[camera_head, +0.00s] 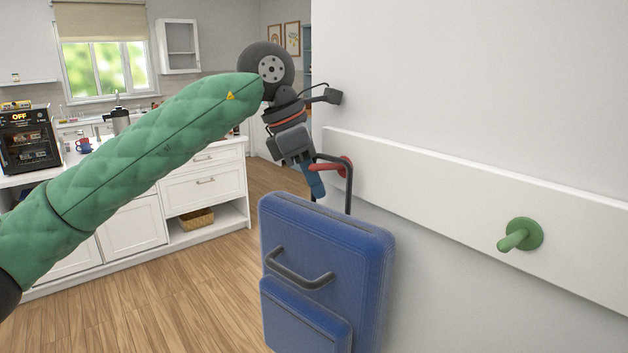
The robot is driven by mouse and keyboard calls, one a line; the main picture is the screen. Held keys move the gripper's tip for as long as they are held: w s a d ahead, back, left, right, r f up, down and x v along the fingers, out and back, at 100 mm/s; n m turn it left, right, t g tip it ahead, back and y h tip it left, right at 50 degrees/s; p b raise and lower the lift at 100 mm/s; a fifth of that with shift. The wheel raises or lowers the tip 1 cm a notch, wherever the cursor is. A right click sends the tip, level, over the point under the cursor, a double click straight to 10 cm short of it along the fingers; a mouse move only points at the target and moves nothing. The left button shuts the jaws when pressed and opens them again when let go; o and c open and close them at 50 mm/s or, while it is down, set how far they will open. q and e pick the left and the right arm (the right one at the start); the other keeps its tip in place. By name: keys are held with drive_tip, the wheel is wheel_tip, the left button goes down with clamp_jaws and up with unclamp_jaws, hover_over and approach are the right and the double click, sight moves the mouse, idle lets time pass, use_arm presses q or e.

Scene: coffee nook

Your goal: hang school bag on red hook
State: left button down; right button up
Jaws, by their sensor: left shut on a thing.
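The blue school bag (325,240) hangs upright beside the white wall rail, with a dark top handle (349,190) rising as a loop. My left gripper (317,188) is shut on the left side of that handle, above the bag. The red hook (344,165) is on the rail right behind the handle and gripper and is partly covered. Its peg overlaps the loop in the picture; I cannot tell if the loop is around the peg or in front of it. My right gripper is not in view.
A green hook (521,235) sticks out of the white rail (440,195) to the right. A white counter (200,185) with a coffee machine (30,140) stands at the left back. The wooden floor (190,290) left of the bag is clear.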

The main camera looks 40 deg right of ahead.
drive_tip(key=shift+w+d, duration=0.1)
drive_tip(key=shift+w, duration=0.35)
